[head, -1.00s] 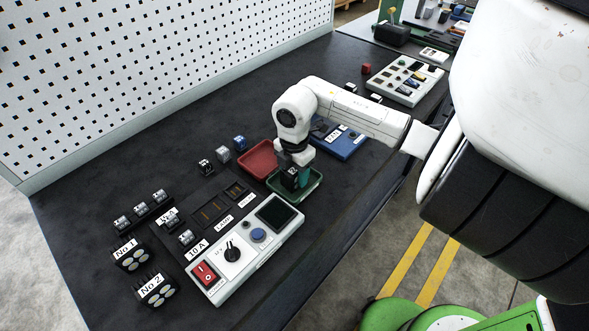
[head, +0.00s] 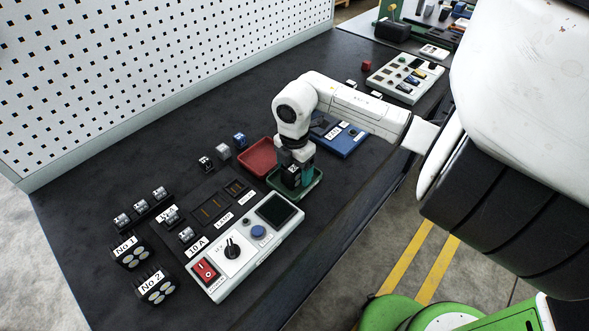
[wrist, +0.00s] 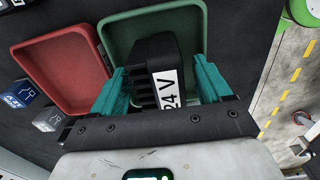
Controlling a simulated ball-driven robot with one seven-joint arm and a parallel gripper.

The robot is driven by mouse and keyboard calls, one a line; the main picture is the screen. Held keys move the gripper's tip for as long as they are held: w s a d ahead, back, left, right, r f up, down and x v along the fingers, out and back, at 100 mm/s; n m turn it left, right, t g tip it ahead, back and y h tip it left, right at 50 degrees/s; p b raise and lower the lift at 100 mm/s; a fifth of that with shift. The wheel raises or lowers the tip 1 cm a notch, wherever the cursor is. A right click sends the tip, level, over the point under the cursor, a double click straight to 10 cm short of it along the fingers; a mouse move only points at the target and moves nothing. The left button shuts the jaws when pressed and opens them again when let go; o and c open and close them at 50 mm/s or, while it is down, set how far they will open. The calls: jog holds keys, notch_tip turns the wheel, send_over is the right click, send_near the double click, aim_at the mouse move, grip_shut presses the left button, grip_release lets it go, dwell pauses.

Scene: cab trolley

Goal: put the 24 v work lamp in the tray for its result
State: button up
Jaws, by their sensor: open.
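The 24 V work lamp (head: 291,174) is a black block with a white "24 V" label, which reads clearly in the wrist view (wrist: 168,84). It is inside the green tray (head: 318,181), whose bare floor shows around it in the wrist view (wrist: 122,42). My gripper (wrist: 162,88) has its teal fingers open on either side of the lamp, with the lamp still between them. In the head view my gripper (head: 297,178) points down into the green tray and hides part of the lamp and tray. The lamp's underside is hidden.
A red tray (head: 258,154) stands directly left of the green one. A grey test panel (head: 222,286) with a red switch, knob and screen lies in front. Several small cubes and black two-lamp blocks No 1 (head: 131,256) and No 2 (head: 157,289) stand left. A blue device (head: 345,142) lies behind my gripper.

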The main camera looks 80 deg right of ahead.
notch_tip(320, 180, up, 12)
jog(key=shift+f+b, duration=0.2)
jog(key=shift+b, duration=0.85)
